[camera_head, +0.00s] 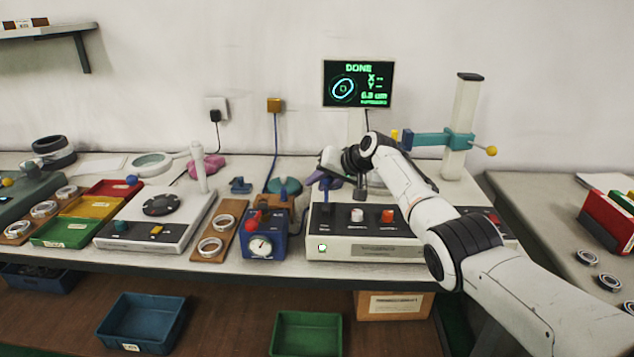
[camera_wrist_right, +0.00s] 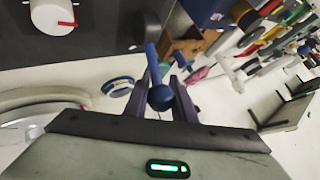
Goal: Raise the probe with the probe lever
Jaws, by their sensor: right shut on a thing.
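The long white instrument box (camera_head: 365,250) stands on the bench. A blue lever (camera_head: 326,188) with a ball knob rises from its left end. In the right wrist view the blue ball-ended lever (camera_wrist_right: 159,96) stands between my gripper's fingers. My right gripper (camera_head: 326,178) is shut on this lever; its fingertips (camera_wrist_right: 160,90) show close on both sides. Behind the box, a white column (camera_head: 460,125) carries a teal arm (camera_head: 430,138) with a yellow ball at its right end. The probe tip and the part under it are hidden behind my right arm. My left gripper is not in view.
A blue gauge box (camera_head: 264,245) stands close left of the instrument, beside a wooden ring tray (camera_head: 227,228).

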